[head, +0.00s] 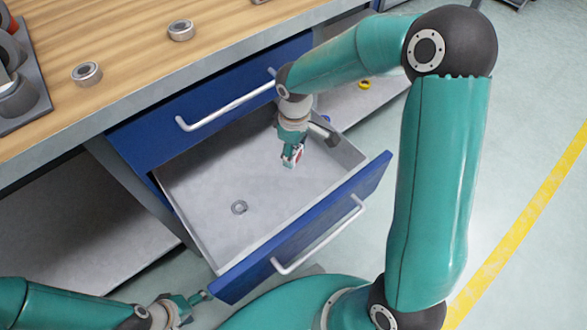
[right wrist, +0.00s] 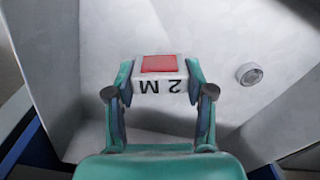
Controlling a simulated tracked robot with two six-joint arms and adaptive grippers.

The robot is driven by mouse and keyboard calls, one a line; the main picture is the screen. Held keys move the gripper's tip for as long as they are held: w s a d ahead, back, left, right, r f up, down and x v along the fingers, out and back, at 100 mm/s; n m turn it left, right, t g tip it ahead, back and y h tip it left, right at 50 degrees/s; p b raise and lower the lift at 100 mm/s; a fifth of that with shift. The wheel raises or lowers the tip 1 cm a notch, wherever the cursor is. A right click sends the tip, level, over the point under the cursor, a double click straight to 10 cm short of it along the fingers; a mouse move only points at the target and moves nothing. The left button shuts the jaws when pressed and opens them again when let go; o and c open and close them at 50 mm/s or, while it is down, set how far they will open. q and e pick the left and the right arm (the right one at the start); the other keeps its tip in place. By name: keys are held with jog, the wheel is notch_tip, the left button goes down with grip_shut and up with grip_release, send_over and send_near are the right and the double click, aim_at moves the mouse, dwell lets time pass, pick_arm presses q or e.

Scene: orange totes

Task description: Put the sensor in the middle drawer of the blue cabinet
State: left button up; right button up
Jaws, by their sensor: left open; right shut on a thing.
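The sensor is a small white block (head: 289,164) with a red patch. In the right wrist view the sensor (right wrist: 160,68) shows a red square and the marking "2 M". My right gripper (head: 292,152) is shut on it and holds it inside the outline of the open drawer; its height above the floor of the drawer is hard to tell. The open drawer (head: 205,185) of the blue cabinet (head: 147,138) is below a shut upper drawer. My left gripper (head: 190,303) is open and empty at the lower left, outside the drawer.
A small metal ring (head: 239,207) lies on the drawer floor. Two metal rings (head: 87,74) (head: 181,30) stand on the wooden worktop (head: 130,35), beside a dark tray at the left. A yellow ring (head: 364,85) lies on a shelf behind. Much of the drawer floor is bare.

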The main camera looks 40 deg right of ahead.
aim_at(294, 174)
jog(key=shift+f+b, duration=0.9)
jog(key=shift+f, duration=2.55)
jog(key=shift+f, duration=0.1)
jog(key=o, duration=1.2)
jog(key=shift+c, duration=0.2)
jog(key=shift+r, duration=0.2)
notch_tip(294, 174, up, 12)
jog(key=p, duration=0.3)
jog(key=shift+f+p, duration=0.1)
jog(key=shift+p, duration=0.2)
